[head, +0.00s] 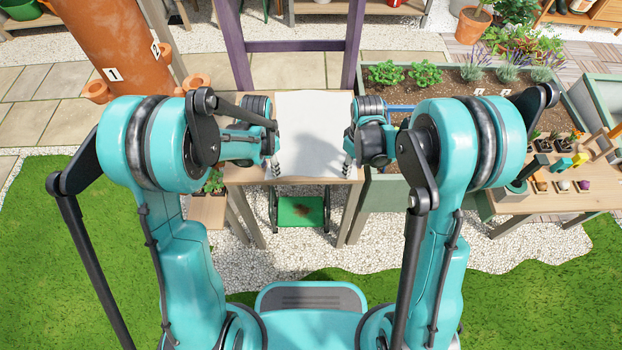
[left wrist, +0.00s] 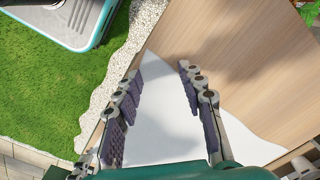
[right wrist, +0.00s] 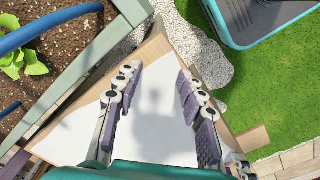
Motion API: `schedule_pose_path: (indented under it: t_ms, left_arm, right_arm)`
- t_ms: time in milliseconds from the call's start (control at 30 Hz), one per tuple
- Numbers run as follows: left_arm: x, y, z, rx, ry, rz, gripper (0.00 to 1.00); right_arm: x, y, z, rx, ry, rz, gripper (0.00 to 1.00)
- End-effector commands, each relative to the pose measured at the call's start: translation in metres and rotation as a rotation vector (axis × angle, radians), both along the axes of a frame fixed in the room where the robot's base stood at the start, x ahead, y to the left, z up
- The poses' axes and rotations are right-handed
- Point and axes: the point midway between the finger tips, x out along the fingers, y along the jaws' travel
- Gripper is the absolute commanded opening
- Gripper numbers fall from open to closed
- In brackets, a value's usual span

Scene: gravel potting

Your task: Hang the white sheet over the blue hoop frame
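The white sheet (head: 312,132) lies flat on the wooden table in front of me, its near edge by the table's front edge. My left gripper (head: 276,168) is at the sheet's left near corner. In the left wrist view its fingers (left wrist: 160,90) are spread over a sheet corner (left wrist: 155,130). My right gripper (head: 349,166) is at the right near corner. In the right wrist view its fingers (right wrist: 160,85) are spread above the sheet (right wrist: 150,120). A part of the blue hoop frame (right wrist: 50,28) arches over the planter; in the head view it is mostly hidden behind my right arm.
The planter bed (head: 586,138) with green plants stands right of the table. A small table (head: 560,200) with pots is at the far right. A purple frame (head: 295,46) rises behind the table. A green tray (head: 301,211) sits below it.

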Motion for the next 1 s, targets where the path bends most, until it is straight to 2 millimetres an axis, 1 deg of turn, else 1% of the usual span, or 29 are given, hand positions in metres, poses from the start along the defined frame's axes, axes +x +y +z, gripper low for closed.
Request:
schedule_pose_path:
  t_ms: [333, 467, 767, 1000]
  left_arm:
    - [0.0001, 0.0001, -0.0028, 0.000, 0.000, 0.000, 0.40]
    - [0.0001, 0.0001, -0.0076, 0.000, 0.000, 0.000, 0.40]
    - [0.0001, 0.0004, -0.0072, 0.001, -0.001, 0.001, 0.00]
    - [0.0001, 0.0005, -0.0082, 0.001, -0.001, 0.001, 0.00]
  right_arm:
    - [-0.0001, -0.0001, -0.0028, 0.000, 0.000, 0.000, 0.40]
    - [-0.0001, -0.0001, -0.0076, 0.000, 0.000, 0.000, 0.40]
    - [-0.0001, -0.0003, -0.0072, -0.001, -0.001, -0.001, 0.00]
    - [-0.0001, -0.0006, -0.0084, -0.001, -0.001, -0.001, 0.00]
